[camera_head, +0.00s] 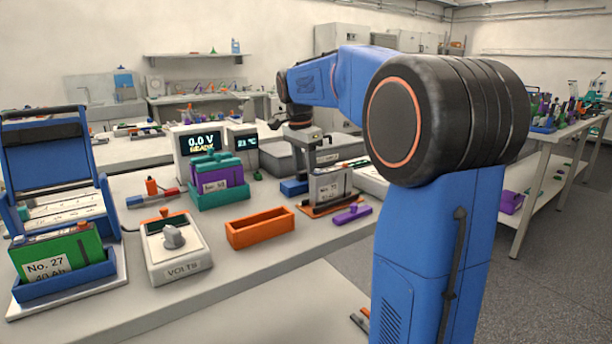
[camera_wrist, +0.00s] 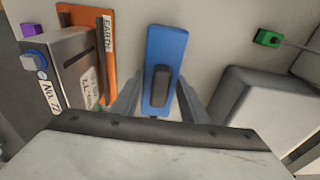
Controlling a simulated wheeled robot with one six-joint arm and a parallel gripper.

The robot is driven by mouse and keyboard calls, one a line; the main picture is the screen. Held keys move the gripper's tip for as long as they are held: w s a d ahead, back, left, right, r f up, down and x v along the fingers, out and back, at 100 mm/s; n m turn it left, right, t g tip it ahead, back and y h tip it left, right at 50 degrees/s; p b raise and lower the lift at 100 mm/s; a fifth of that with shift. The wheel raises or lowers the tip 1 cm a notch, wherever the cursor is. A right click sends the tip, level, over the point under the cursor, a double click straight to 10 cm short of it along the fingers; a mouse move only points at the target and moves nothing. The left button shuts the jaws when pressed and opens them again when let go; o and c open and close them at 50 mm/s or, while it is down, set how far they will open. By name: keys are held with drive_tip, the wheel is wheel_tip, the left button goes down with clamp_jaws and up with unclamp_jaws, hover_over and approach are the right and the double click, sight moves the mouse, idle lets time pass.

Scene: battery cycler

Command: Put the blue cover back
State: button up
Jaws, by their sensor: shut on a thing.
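The blue cover (camera_wrist: 178,45) is a flat blue block with a dark raised grip, between my fingers in the wrist view. In the head view the blue cover (camera_head: 293,188) shows low at the bench, left of the grey battery. My gripper (camera_wrist: 160,104) is shut on its dark grip, pointing down; I cannot tell whether the cover touches the bench. The grey battery marked No. 72 (camera_head: 328,186) stands upright beside it on an orange plate (camera_head: 320,210) labelled EARTH. In the wrist view the battery (camera_wrist: 72,75) has a blue piece at one top end.
A purple piece (camera_head: 351,214) lies in front of the battery. An empty orange tray (camera_head: 260,229), a teal tray (camera_head: 220,195) with a purple battery, and a VOLTS meter (camera_head: 176,247) stand to the left. A green block (camera_wrist: 268,38) lies right in the wrist view.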

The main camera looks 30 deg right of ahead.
sight(302, 171)
drive_tip(key=o, duration=1.1)
drive_tip(key=shift+o, duration=0.2)
wheel_tip(302, 171, up, 12)
drive_tip(key=a, duration=0.1)
drive_tip(key=shift+a, duration=0.25)
drive_tip(key=shift+r, duration=0.1)
